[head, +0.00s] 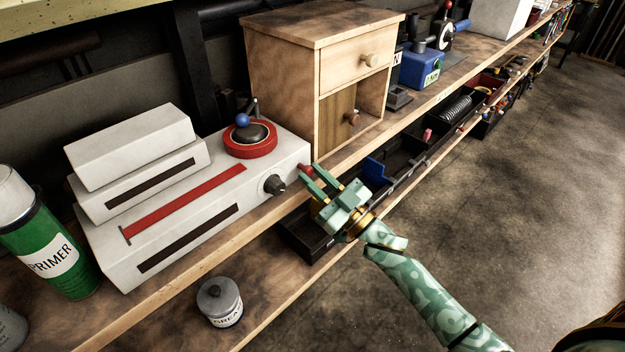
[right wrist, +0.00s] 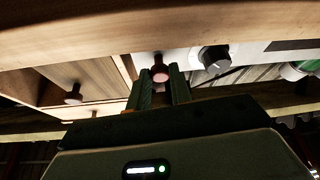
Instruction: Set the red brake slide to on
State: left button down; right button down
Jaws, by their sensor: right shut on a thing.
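The white lathe control box (head: 98,255) stands on the wooden bench, with a long red strip (head: 185,202) along its top. A small red knob (head: 306,169) sticks out at the box's right end, and I take it as the brake slide's handle. It also shows in the right wrist view (right wrist: 159,74), between the fingers. My right gripper (head: 312,180) is shut on this red knob, its fingers on either side; they hide part of it. The slide's on and off marks cannot be read. My left gripper is not in view.
A black dial (head: 274,184) sits beside the red knob on the box front. A red round base with a blue-tipped lever (head: 250,138) is on top. A wooden cabinet (head: 290,90) stands close to the right. A primer can (head: 45,240) and grease jar (head: 220,302) are at left and front.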

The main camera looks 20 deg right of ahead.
jog(key=shift+w+d, duration=0.3)
jog(key=shift+d, duration=0.5)
jog(key=c, duration=1.4)
grip_release()
jog(key=shift+o, duration=0.7)
jog(key=shift+d, duration=0.1)
jog(key=shift+s, duration=0.1)
jog(key=v, duration=1.6)
jog(key=shift+p, duration=0.35)
jog(key=shift+s+f, duration=0.1)
